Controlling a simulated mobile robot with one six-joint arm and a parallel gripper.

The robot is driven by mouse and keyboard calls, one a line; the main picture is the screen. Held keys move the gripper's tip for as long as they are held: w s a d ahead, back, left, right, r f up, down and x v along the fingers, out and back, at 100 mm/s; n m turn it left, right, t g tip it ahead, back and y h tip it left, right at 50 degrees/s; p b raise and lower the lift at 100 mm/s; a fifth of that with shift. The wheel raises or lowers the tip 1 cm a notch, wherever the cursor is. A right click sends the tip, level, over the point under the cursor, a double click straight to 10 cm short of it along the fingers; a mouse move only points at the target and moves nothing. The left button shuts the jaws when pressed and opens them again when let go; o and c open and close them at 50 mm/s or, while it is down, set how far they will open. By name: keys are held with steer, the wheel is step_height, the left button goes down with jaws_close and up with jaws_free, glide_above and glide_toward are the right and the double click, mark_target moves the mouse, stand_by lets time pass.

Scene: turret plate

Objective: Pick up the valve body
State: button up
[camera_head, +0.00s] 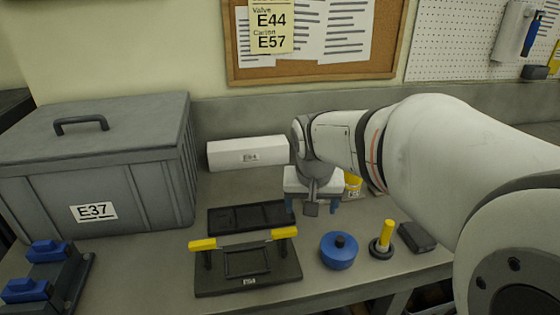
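No thing here can be told for sure as the valve body. A yellow labelled thing (353,187) is partly hidden behind my gripper. My gripper (312,207) points down above the bench, behind and a little left of the blue round body. Its blue-tipped fingers are apart, and nothing clear shows between them. A pinned note (272,27) reads "Valve E44, Carton E57".
A yellow post (386,236) and dark block (417,237) stand right. A grey lidded bin (140,180), white box (226,154) and blue-topped fixture (50,252) are farther left.

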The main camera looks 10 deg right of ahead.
steer(key=shift+o, duration=0.5)
steer(key=w+d+f+m, duration=0.1)
steer(key=w+d, duration=0.1)
steer(key=w, duration=0.4)
steer(key=w+d+m+h, duration=0.1)
steer(key=w+d+m, duration=0.1)
steer(key=w, duration=0.4)
steer(key=w+d+f+m, duration=0.1)
steer(key=w+d, duration=0.3)
steer(key=w, duration=0.2)
steer(key=shift+w+f+h, duration=0.25)
steer(key=shift+f+h, duration=0.05)
steer(key=shift+w+d+f+m, duration=0.1)
steer(key=shift+w+f+m, duration=0.1)
steer(key=shift+w+m, duration=0.1)
steer(key=x, duration=0.5)
steer(key=p+x, duration=0.1)
steer(key=x, duration=0.1)
steer(key=shift+w+f, duration=0.15)
steer(key=shift+w, duration=0.25)
steer(key=shift+c, duration=0.4)
jaws_close()
